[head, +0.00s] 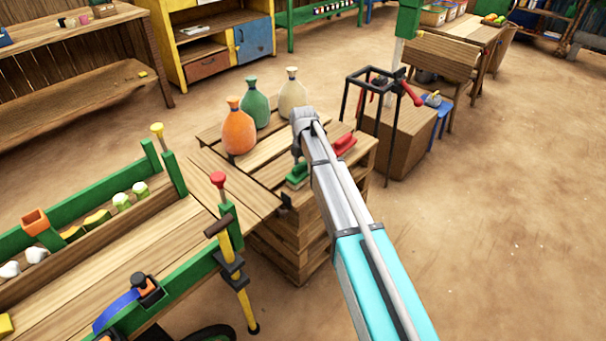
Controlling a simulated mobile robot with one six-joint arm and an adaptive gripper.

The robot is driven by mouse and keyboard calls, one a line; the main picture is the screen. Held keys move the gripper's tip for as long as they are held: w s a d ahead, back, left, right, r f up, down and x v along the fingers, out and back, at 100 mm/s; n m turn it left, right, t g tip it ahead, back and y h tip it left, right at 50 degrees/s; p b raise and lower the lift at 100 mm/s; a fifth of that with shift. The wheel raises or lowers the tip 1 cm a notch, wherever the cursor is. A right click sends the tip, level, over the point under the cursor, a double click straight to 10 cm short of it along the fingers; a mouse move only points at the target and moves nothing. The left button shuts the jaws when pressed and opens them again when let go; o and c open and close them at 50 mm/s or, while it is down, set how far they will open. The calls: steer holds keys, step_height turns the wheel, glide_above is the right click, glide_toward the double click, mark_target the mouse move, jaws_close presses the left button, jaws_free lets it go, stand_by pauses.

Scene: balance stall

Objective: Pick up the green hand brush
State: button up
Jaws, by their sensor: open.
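The green hand brush (297,175) lies on the wooden crate table (262,177), near its front edge, partly hidden by my arm. A red brush-like thing (344,144) lies on the same top, to the right of my arm. My gripper (297,154) is open at the end of my arm, pointing down just above and behind the green brush in the picture. Its fingertips are small and partly covered by my arm, so I cannot tell whether they touch the brush.
Orange (239,131), green (256,103) and cream (292,94) sacks stand at the back of the crate top. A black frame (348,98) stands to the right. A wooden bench with green rails (82,218) is at the left front. The floor at right is clear.

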stand_by(0.3)
jaws_close()
steer(key=shift+r, duration=0.1)
stand_by(0.5)
steer(key=shift+r+p, duration=1.25)
steer(key=shift+p, duration=0.05)
steer(key=s+d+r+p, duration=0.4)
steer(key=s+r+p, duration=0.6)
steer(key=s, duration=0.3)
steer(key=shift+s+r, duration=0.15)
steer(key=shift+s, duration=0.1)
